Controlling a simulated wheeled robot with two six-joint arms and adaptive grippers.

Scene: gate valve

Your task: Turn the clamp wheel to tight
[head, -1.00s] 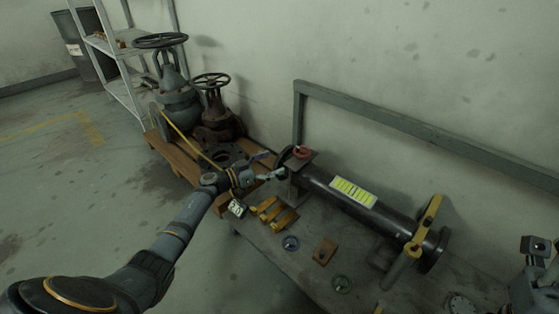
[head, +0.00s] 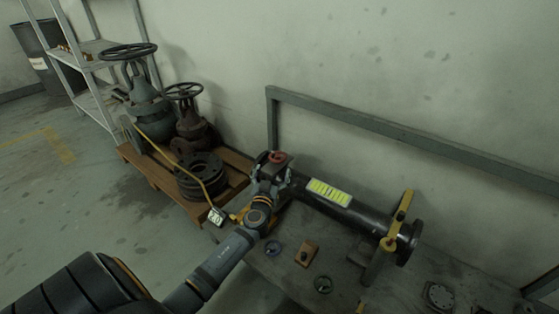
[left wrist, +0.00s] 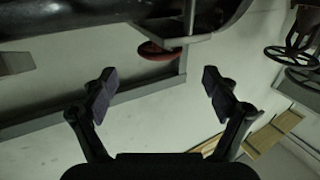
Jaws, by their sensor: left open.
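The small red clamp wheel (head: 278,157) sits at the left end of a dark pipe (head: 365,216) on the workbench. In the left wrist view the red wheel (left wrist: 152,51) shows beyond the fingertips, near the middle and beside a grey metal clamp part (left wrist: 185,38). My left gripper (head: 268,164) is at the clamp end of the pipe, close to the wheel; the arm partly hides the clamp. In the left wrist view my left gripper (left wrist: 158,80) is open, with nothing between its fingers. Contact with the wheel is not visible. My right gripper is not in view.
A yellow handle (head: 399,220) stands near the pipe's right flange. A wooden block (head: 306,253), a blue ring (head: 273,248) and a green ring (head: 323,284) lie on the bench (head: 285,283). Large valves (head: 145,95) stand on a pallet (head: 150,172) to the left.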

